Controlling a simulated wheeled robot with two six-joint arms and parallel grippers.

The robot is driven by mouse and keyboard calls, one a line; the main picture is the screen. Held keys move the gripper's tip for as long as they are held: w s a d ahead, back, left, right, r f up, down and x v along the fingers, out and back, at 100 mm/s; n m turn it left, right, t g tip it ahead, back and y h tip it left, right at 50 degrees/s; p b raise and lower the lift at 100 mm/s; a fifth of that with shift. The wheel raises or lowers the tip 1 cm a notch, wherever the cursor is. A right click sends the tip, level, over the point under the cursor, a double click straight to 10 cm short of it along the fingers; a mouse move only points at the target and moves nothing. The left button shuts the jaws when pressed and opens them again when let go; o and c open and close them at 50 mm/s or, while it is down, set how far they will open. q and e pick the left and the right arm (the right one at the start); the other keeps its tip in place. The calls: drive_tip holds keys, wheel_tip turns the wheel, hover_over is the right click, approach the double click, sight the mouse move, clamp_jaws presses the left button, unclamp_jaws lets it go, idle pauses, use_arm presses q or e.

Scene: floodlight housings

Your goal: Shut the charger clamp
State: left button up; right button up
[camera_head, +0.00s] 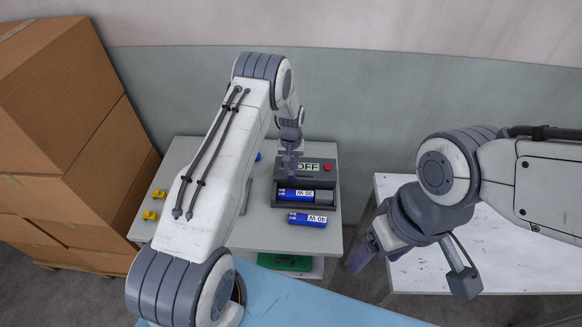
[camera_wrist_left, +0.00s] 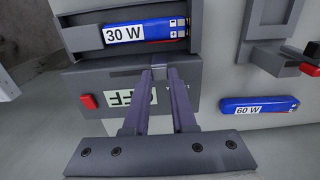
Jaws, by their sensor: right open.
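The dark grey charger (camera_head: 324,205) stands on the grey table, with a red button and an OFF display on its rear part. A blue 30 W battery (camera_head: 296,194) lies in its front slot; it also shows in the left wrist view (camera_wrist_left: 146,31). My left gripper (camera_wrist_left: 160,73) is over the charger, its fingertips at the edge between slot and display. A small grey tab, perhaps the clamp (camera_wrist_left: 158,70), shows between the tips; I cannot tell whether they touch it. My right gripper (camera_head: 368,250) is open and empty, right of the grey table.
A blue 40 W battery (camera_head: 307,218) lies in front of the charger. A 60 W battery (camera_wrist_left: 259,105) lies beside it near a grey fixture (camera_wrist_left: 272,54). Yellow pieces (camera_head: 150,215) sit at the table's left. Cardboard boxes (camera_head: 65,120) stand left; a white table (camera_head: 500,268) stands right.

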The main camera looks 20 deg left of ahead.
use_arm(q)
clamp_jaws()
drive_tip(key=shift+s+f+b, duration=0.1)
drive_tip(key=shift+b, duration=0.45)
drive_tip(key=s+t+b, duration=0.1)
drive_tip(key=t+b, duration=0.1)
drive_tip(key=b, duration=0.9)
drive_tip(key=s+d+f+t+y+b, duration=0.1)
drive_tip(key=s+t+b, duration=0.1)
drive_tip(key=b, duration=1)
drive_tip(key=s+f+t+y+b, duration=0.1)
drive_tip(key=s+t+b, duration=0.1)
drive_tip(key=b, duration=1)
drive_tip(key=shift+d+t, duration=0.3)
drive_tip(key=shift+t, duration=0.4)
drive_tip(key=s+f+b, duration=0.1)
drive_tip(key=b, duration=0.3)
drive_tip(key=s+f+b, duration=0.1)
drive_tip(key=b, duration=0.3)
drive_tip(key=shift+s+d+f, duration=0.2)
drive_tip(key=shift+d, duration=0.15)
drive_tip(key=shift+s+d+f+b, duration=0.1)
drive_tip(key=shift+s+f+b, duration=0.25)
drive_tip(key=shift+b, duration=0.55)
drive_tip(key=shift+s+f+b, duration=0.15)
drive_tip(key=shift+f+b, duration=0.3)
drive_tip(key=shift+b, duration=0.4)
drive_tip(key=o, duration=0.8)
unclamp_jaws()
